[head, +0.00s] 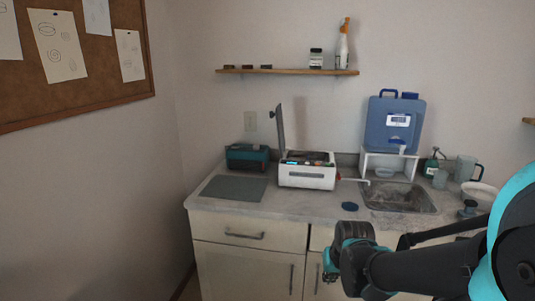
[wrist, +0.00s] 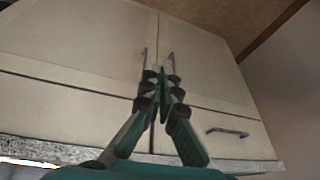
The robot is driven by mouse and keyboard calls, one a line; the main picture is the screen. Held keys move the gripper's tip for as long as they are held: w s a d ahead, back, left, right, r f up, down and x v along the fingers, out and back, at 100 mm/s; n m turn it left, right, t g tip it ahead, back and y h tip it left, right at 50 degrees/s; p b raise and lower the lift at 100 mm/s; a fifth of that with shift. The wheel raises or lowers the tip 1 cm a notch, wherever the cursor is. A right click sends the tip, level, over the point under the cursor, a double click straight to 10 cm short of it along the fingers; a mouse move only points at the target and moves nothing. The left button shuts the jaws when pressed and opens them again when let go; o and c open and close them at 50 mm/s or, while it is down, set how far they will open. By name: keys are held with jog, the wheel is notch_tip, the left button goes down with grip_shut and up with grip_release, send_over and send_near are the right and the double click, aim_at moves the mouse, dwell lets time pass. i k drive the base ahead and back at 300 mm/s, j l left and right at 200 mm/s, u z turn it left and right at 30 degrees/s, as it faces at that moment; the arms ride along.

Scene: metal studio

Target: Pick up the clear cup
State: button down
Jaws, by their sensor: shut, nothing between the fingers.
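A small greyish see-through cup (head: 440,179) stands at the back right of the counter, right of the sink. A larger clear jug with a handle (head: 467,168) stands beside it, and I cannot tell for sure which is the clear cup. My gripper (head: 330,268) is in front of the cabinets, below counter height and well left of both. In the wrist view my gripper (wrist: 162,76) has its fingertips together and holds nothing. That view shows only cabinet fronts and the counter edge, with no cup.
The counter (head: 300,205) holds a green mat (head: 234,188), a white open-lidded box (head: 307,175), a teal case (head: 247,157), a dark blue lid (head: 350,206) and a sink (head: 400,197). A blue water container (head: 392,125) stands behind. A white bowl (head: 480,190) is right.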

aim_at(440, 176)
jog(key=z, duration=1.15)
jog(key=l+u, duration=0.3)
jog(key=l, duration=0.15)
jog(key=l+u, duration=0.3)
jog(key=l, duration=0.15)
jog(key=i, duration=0.05)
